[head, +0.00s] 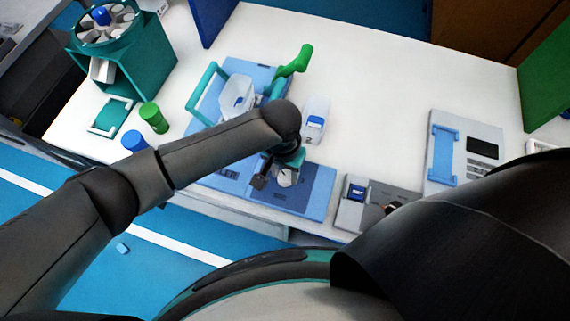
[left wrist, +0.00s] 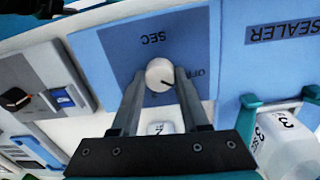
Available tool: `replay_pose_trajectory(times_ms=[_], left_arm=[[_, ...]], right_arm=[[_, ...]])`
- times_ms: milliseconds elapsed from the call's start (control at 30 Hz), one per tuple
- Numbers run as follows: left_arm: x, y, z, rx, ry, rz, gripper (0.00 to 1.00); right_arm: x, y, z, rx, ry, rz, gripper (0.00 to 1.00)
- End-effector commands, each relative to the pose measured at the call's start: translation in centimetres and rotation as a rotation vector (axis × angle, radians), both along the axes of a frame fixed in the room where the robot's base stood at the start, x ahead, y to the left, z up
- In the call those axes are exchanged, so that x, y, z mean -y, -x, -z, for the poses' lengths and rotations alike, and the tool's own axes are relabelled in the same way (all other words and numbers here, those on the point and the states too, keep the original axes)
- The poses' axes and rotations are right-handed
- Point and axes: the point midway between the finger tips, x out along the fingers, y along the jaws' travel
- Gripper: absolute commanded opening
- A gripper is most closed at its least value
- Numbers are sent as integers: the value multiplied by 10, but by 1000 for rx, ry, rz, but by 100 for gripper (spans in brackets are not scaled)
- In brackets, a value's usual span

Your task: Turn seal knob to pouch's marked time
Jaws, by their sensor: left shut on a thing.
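The seal knob (left wrist: 159,75) is a round white dial with a dark pointer line, on the sealer's blue panel (left wrist: 105,45). The panel's "SEC" and "OFF" lettering reads upside down in the left wrist view, and the pointer line slants to the lower right. My left gripper (left wrist: 160,84) is shut on the knob, one finger on each side. In the head view my left gripper (head: 273,174) is over the panel, partly hidden by its arm. A white pouch marked 3 (left wrist: 288,142) shows in the left wrist view. My right gripper is not in view.
A white pack with a blue patch (head: 315,118) lies behind the panel. A grey unit (head: 352,213) with a dark knob is to the right. Green and blue cylinders (head: 153,118) and a teal carousel machine (head: 140,60) stand left. White table is clear at back right.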

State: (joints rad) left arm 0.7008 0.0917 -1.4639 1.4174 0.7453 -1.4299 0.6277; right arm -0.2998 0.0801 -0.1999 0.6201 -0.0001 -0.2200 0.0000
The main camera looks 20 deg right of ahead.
Motion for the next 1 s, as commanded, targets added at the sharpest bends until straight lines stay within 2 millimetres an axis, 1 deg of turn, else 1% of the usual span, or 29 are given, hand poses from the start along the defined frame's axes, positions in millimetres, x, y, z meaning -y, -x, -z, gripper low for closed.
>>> replay_pose_trajectory(times_ms=[33, 167, 400, 1000], left_arm=[[0, 1, -3, -4, -1, 22, 0], [0, 1, -3, -4, -1, 103, 0], [1, 1, -2, -4, -1, 322, 0], [1, 0, -1, -4, 2, 893, 0]], right_arm=[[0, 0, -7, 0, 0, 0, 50], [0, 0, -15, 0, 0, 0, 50], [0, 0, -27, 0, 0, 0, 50], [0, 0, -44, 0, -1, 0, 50]])
